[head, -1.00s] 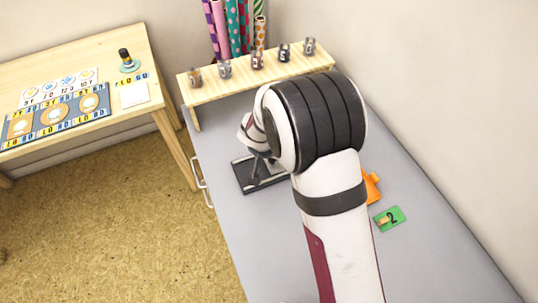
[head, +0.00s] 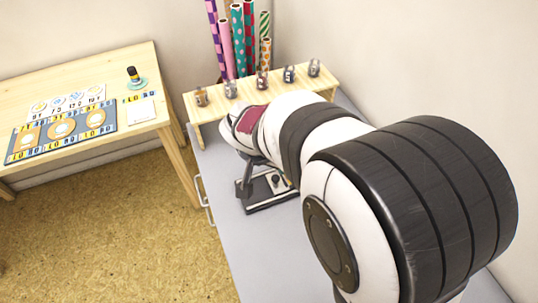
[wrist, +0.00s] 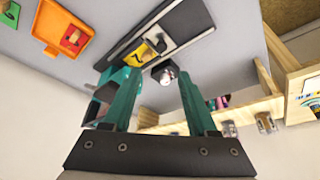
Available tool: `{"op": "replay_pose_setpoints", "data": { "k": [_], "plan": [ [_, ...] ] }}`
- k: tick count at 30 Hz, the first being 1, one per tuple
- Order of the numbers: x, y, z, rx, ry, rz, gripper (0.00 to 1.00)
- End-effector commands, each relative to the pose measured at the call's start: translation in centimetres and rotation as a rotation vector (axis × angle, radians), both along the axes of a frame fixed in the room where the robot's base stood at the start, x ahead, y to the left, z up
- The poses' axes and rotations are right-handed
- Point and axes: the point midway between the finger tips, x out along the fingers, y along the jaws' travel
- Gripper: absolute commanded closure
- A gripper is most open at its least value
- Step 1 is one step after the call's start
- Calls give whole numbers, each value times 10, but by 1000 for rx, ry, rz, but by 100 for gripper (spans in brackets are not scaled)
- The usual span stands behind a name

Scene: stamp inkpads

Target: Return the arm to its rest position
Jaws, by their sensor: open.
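My gripper (wrist: 157,76) is open, with two teal fingers apart and nothing held between them. In the head view its dark end (head: 247,178) is partly hidden by my arm and shows beside the dark tray (head: 272,202). In the wrist view the dark tray (wrist: 187,22) lies beyond the fingertips, with a yellow piece (wrist: 148,52) bearing a dark mark at its near end. A small clear-and-dark stamp-like piece (wrist: 165,73) appears between the fingers, apart from them.
A wooden shelf (head: 211,110) with several small stamps stands at the back. A wooden table (head: 110,65) stands at left. My arm covers the grey top's right side.

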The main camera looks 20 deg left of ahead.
Motion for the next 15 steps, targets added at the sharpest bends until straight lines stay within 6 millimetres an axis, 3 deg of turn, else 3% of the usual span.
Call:
{"op": "replay_pose_setpoints", "data": {
  "k": [6, 15],
  "plan": [
    [-12, 0, 28, 1, 0, -1, 42],
    [-13, 0, 30, -1, 1, -1, 42]
  ]
}}
